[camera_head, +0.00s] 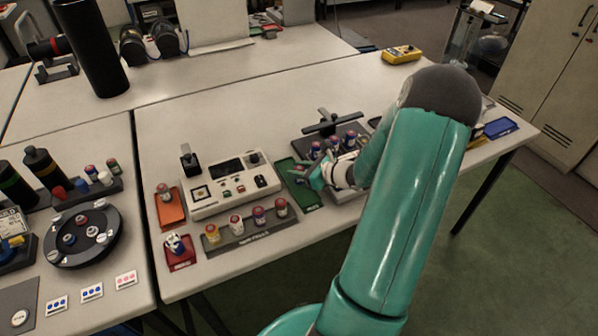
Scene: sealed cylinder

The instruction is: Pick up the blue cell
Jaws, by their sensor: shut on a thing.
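My gripper (321,174) is in the middle right of the view, low over the front of a dark rack (302,149). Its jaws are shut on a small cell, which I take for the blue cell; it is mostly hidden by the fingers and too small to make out. Several small cells with blue and purple sides stand in the rack just behind the gripper, one of them at the left (316,149). My green arm reaches in from the lower right and covers the right part of the rack.
A green tray (306,203) lies left of the gripper. Red (182,262) and orange (170,212) trays stand further left.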

